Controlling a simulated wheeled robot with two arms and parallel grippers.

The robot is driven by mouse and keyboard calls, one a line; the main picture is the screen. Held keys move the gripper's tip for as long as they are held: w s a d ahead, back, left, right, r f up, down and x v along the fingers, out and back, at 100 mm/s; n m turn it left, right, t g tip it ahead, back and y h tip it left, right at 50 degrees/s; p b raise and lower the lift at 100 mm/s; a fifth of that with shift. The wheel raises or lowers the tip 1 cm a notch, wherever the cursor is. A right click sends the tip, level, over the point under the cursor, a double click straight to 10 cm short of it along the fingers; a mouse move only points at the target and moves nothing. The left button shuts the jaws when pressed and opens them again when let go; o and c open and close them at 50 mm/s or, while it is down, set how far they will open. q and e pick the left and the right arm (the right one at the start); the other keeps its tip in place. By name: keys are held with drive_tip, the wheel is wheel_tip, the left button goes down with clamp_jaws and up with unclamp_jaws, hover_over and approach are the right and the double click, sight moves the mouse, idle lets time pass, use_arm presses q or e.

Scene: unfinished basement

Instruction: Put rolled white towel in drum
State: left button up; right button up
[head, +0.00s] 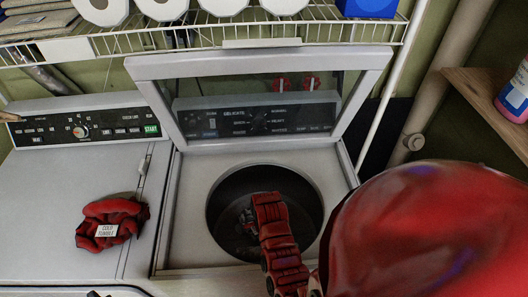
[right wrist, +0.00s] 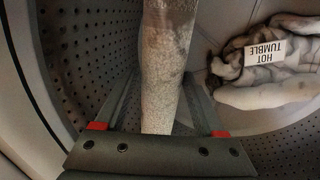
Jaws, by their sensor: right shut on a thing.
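The drum (head: 222,195) is the dark round opening in the washer at the centre of the head view, under its raised lid. My right arm reaches into it, and my right gripper (head: 246,218) is inside the opening. In the right wrist view, the perforated drum wall (right wrist: 85,50) surrounds the gripper (right wrist: 158,112). The gripper is shut on a pale, speckled roll, the rolled white towel (right wrist: 166,60), which extends away between the fingers. Its far end is cut off by the frame. The towel cannot be made out in the head view.
A white-grey cloth tagged HOT TUMBLE (right wrist: 270,60) lies beyond the gripper, right. A red cloth tagged COLD TUMBLE (head: 110,222) lies on the left machine (head: 60,190). The raised lid (head: 258,62) stands behind the opening, below a wire shelf (head: 230,32) holding white rolls.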

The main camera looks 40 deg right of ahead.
wheel_tip(320, 180, down, 5)
drive_tip(key=b, duration=0.4)
drive_tip(key=shift+f, duration=0.2)
wheel_tip(320, 180, down, 4)
drive_tip(key=shift+r+p, duration=0.1)
drive_tip(key=shift+p, duration=0.95)
drive_tip(key=shift+f, duration=0.4)
